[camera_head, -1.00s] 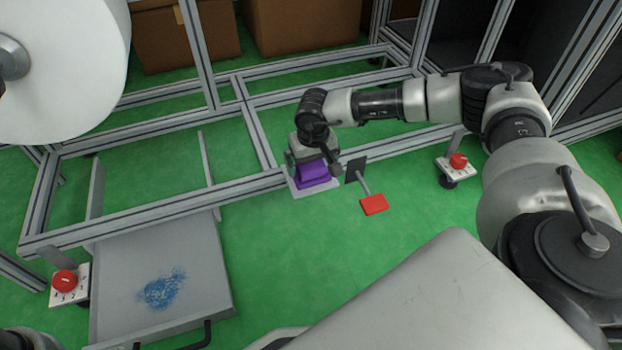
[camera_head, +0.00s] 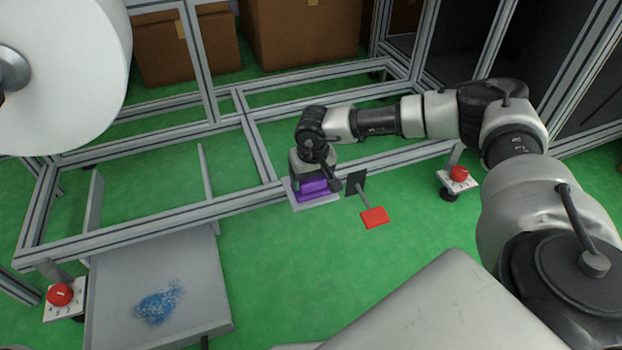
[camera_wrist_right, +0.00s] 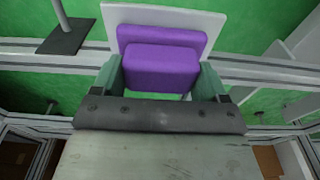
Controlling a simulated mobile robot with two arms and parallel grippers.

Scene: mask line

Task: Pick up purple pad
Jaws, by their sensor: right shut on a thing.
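The purple pad (camera_head: 318,187) is at a light grey plate on the frame's front beam in the head view. It looks like a thick block in the right wrist view (camera_wrist_right: 160,67). A second, wider purple piece (camera_wrist_right: 150,36) shows just behind it, against the plate; I cannot tell if the two are joined. My right gripper (camera_head: 316,181) is shut on the purple pad, with a greenish finger on each side of it in the wrist view (camera_wrist_right: 161,78). The gripper hides part of the pad in the head view. My left gripper is not in view.
A red plate on a stalk (camera_head: 375,217) stands just right of the pad. Red-button boxes (camera_head: 459,175) are at the right and lower left (camera_head: 60,296). A grey tray with blue specks (camera_head: 158,260) is lower left. A large white roll (camera_head: 70,80) fills the upper left.

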